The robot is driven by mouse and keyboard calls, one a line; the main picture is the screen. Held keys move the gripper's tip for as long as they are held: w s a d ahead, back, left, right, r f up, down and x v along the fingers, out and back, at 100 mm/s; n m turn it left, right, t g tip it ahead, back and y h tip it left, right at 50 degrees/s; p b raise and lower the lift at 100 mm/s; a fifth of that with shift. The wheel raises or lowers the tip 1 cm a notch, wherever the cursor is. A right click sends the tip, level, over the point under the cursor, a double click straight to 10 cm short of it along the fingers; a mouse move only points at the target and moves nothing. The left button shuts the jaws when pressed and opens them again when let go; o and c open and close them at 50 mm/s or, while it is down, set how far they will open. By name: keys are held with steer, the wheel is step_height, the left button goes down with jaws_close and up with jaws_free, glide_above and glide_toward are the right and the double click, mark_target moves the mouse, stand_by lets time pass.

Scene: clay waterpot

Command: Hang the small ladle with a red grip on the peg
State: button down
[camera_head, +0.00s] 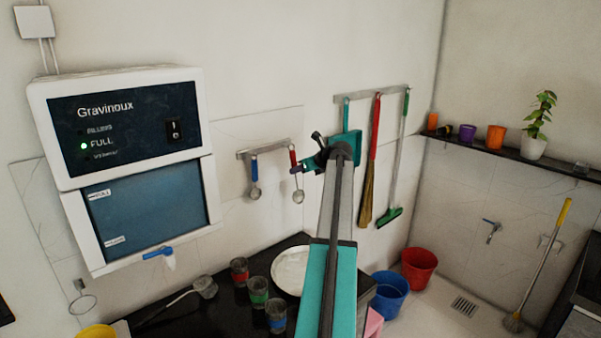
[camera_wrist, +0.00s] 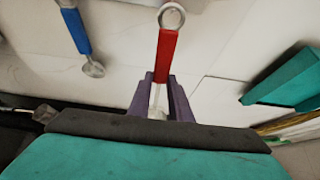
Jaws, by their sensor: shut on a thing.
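The small ladle with a red grip (camera_head: 293,158) hangs upright, bowl down, just under the right end of the wall rack (camera_head: 262,148). My gripper (camera_head: 297,169) has its purple fingers shut on the ladle's metal stem just below the red grip. In the wrist view the fingers (camera_wrist: 158,95) flank the stem, and the red grip (camera_wrist: 166,55) with its metal ring points up towards the wall. The ring is close to the rack, but I cannot tell whether it is around a peg. The ladle's bowl is hidden in the wrist view.
A blue-grip ladle (camera_head: 254,172) hangs from the rack to the left. A teal dustpan (camera_head: 352,143), red broom (camera_head: 370,160) and green squeegee (camera_head: 391,216) hang to the right. Below, a dark counter holds cups and a white plate (camera_head: 291,270).

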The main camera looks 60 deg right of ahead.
steer(key=shift+w+d+f+b, duration=0.1)
steer(key=shift+w+d+b, duration=0.15)
steer(key=shift+w, duration=0.35)
steer(key=shift+w+d+b, duration=0.15)
steer(key=shift+w+b, duration=0.05)
steer(key=shift+w, duration=0.35)
steer(key=shift+w+d+f+p, duration=0.15)
steer(key=shift+w+f+p, duration=0.15)
steer(key=shift+w, duration=0.15)
steer(key=shift+f, duration=0.15)
steer(key=shift+w+f, duration=0.1)
